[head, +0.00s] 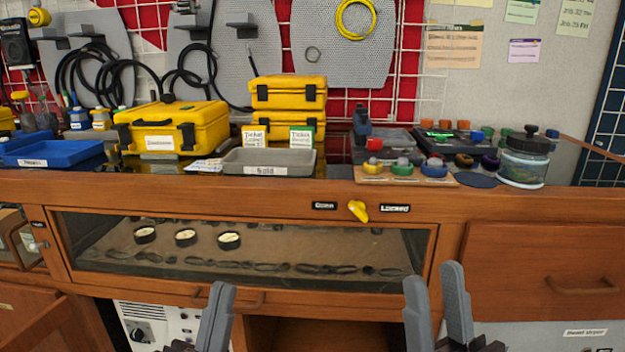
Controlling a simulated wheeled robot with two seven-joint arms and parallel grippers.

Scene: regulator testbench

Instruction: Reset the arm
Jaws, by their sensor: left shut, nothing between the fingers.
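My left gripper (219,292) is low in the head view, in front of the drawer below the glass-fronted case. Its grey fingers are together and hold nothing. My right gripper (433,277) is to its right, below the bench front. Its two grey fingers stand apart, with nothing seen between them. Both grippers are clear of the bench top. The wrists are mostly cut off by the lower edge.
The wooden bench (500,207) runs across the view, bearing yellow cases (182,126), a grey tray (268,163), a blue tray (55,154) and a jar (523,160). A yellow knob (358,210) sits on its front between two labels. An opened wooden door or drawer (50,323) is at lower left.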

